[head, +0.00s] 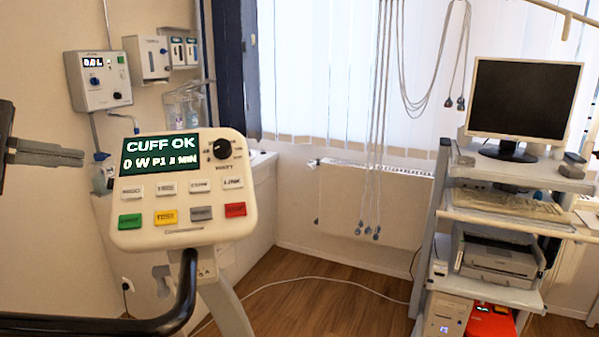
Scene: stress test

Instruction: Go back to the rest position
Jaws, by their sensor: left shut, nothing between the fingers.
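My left gripper (62,155) comes in from the left edge. Its dark fingers are shut and empty, pointing right. It shows left of the control console (182,241), apart from it in the picture. The console is a cream panel with a knob, several buttons and a green screen (160,153) reading "CUFF OK" and "0 W". My right gripper is not in view.
A black handlebar (185,290) curves below the console. A cart (440,210) with a monitor (525,100) and a printer (497,258) stands at the right. Cables (380,110) hang before the window. A white cord (320,279) crosses the otherwise open wooden floor.

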